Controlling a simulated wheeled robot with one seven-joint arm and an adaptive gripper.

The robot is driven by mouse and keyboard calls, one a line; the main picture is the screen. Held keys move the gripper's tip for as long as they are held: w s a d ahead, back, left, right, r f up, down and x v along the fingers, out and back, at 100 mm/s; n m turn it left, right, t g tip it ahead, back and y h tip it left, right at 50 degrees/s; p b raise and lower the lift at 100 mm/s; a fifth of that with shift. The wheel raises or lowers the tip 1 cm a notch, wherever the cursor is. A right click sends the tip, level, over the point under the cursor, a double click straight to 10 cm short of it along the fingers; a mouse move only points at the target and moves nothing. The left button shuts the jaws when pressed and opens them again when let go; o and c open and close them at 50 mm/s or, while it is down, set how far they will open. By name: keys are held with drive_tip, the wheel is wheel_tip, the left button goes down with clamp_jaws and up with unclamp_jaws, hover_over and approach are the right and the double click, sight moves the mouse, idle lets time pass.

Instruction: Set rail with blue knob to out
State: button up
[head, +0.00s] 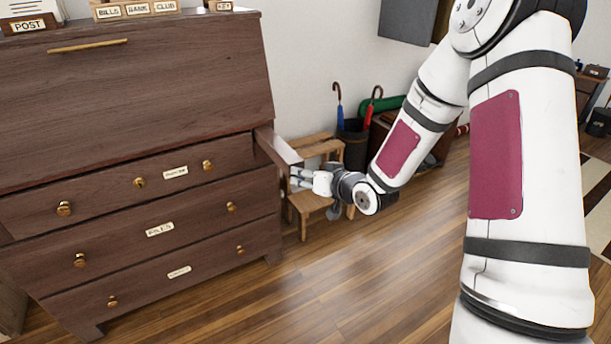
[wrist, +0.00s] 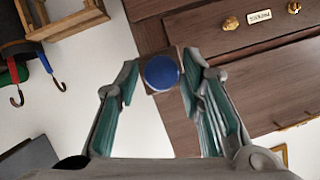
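The rail (head: 268,146) is a narrow brown bar at the upper right corner of the drawer front of the dark wooden bureau (head: 150,95), and it juts out from the front. Its blue knob (wrist: 162,72) shows in the wrist view, round, on the rail's square end. My gripper (head: 296,176) is at the rail's outer end. In the wrist view my gripper (wrist: 160,76) is open, with one finger on each side of the knob; I cannot tell whether either touches it. In the head view the knob is hidden.
Drawers with brass knobs, such as the top drawer (head: 110,197), lie left of my gripper. A wooden step stool (head: 308,198) stands close behind it. A dark bin (head: 354,143) with umbrellas is further back. The wooden floor (head: 330,280) in front is clear.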

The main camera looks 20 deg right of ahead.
drive_tip(key=shift+r, duration=0.1)
drive_tip(key=v, duration=1.2)
idle(0.4)
drive_tip(key=s+d+r+g+h, duration=0.2)
drive_tip(key=s+r+g+h, duration=0.15)
drive_tip(key=s, duration=0.25)
drive_tip(key=s+d+r+g+h, duration=0.1)
drive_tip(key=s+r+g+h, duration=0.25)
drive_tip(key=s, duration=0.35)
drive_tip(key=s+a+r+g+y, duration=0.1)
drive_tip(key=s+a+g, duration=0.15)
drive_tip(key=s, duration=0.55)
drive_tip(key=s+a+r+g+y, duration=0.1)
drive_tip(key=s+a+r, duration=0.15)
drive_tip(key=s, duration=0.45)
drive_tip(key=s+a+r+g, duration=0.15)
drive_tip(key=s+a, duration=0.25)
drive_tip(key=s, duration=0.4)
wheel_tip(320, 180, up, 26)
drive_tip(key=t+p, duration=0.3)
drive_tip(key=p, duration=2.2)
drive_tip(key=shift+d+r, duration=0.15)
drive_tip(key=shift+d, duration=0.2)
